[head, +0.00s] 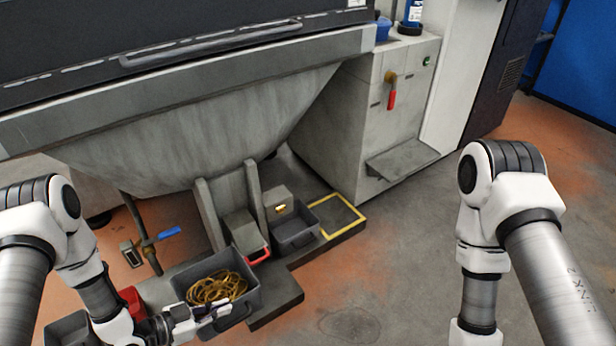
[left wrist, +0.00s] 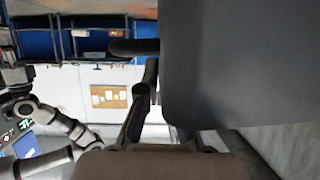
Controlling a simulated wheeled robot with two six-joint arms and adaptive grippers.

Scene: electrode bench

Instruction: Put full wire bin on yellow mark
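The full wire bin (head: 247,268) is a grey open box with coiled brass-coloured wire (head: 217,288) inside, low at centre-left in the head view. My left gripper (head: 216,314) is at its near side, by the handle. In the left wrist view the bin's grey wall (left wrist: 240,60) fills the upper right, close to the fingers (left wrist: 150,95), and a dark bar, apparently the handle, lies beside them. Whether the fingers are closed on it is unclear. The yellow mark (head: 361,216) is a bare square outline on a dark platform, right of the bin. My right gripper is out of view.
A red-handled part (head: 257,257) sits behind the wire bin. Another grey bin (head: 68,330) is at lower left. Floor to the right is clear.

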